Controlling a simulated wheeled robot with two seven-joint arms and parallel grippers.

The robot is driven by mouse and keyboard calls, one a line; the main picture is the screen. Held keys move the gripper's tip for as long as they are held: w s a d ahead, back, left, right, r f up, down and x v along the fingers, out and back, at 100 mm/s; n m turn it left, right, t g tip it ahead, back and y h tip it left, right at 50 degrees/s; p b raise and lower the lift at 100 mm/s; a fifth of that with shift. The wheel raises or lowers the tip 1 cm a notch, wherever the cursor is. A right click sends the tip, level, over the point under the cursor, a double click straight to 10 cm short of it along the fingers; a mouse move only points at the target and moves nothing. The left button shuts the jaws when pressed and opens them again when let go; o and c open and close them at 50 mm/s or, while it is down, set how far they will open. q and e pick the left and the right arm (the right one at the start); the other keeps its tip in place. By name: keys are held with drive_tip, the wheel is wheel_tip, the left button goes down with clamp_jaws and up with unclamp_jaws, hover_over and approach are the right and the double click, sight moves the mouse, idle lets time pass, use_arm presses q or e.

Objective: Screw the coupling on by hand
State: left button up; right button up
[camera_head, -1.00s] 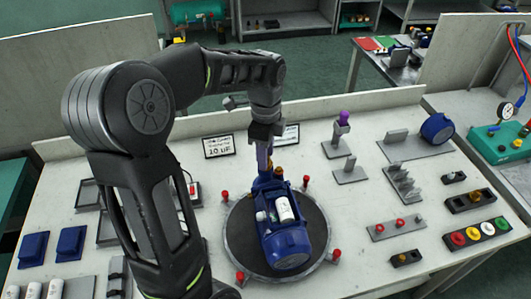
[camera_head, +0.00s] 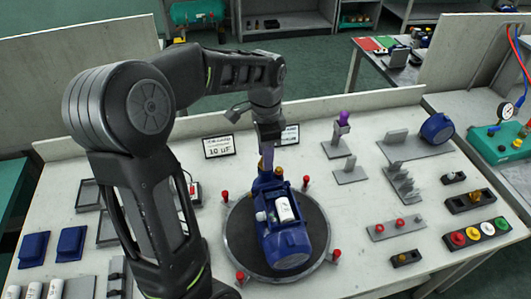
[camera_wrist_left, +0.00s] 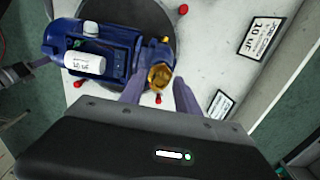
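The blue pump (camera_head: 290,250) with a white labelled cylinder (camera_head: 284,212) lies on the dark round turntable (camera_head: 238,232). In the left wrist view, the brass coupling (camera_wrist_left: 160,76) sits at the pump's end. My left gripper (camera_head: 264,168) points down over that end in the head view. In the left wrist view, its two purple-looking fingers (camera_wrist_left: 159,84) stand apart, one to each side of the coupling, with small gaps showing. Whether the fingertips reach down around the coupling is unclear. The coupling is mostly hidden in the head view. My right gripper is not in view.
Red-topped posts (camera_head: 225,196) ring the turntable. Sign cards (camera_head: 218,146) stand behind it. Grey fixtures (camera_head: 402,184) and a blue motor part (camera_head: 437,128) occupy the right of the bench, with a button box (camera_head: 476,233) at the front right. Blue blocks (camera_head: 72,243) lie at left.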

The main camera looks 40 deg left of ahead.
use_arm(q)
drive_tip(key=n, duration=0.3)
drive_tip(key=shift+n, duration=0.3)
drive_tip(key=n, duration=0.3)
idle(0.4)
drive_tip(key=shift+c, duration=0.2)
clamp_jaws()
idle(0.4)
idle(0.6)
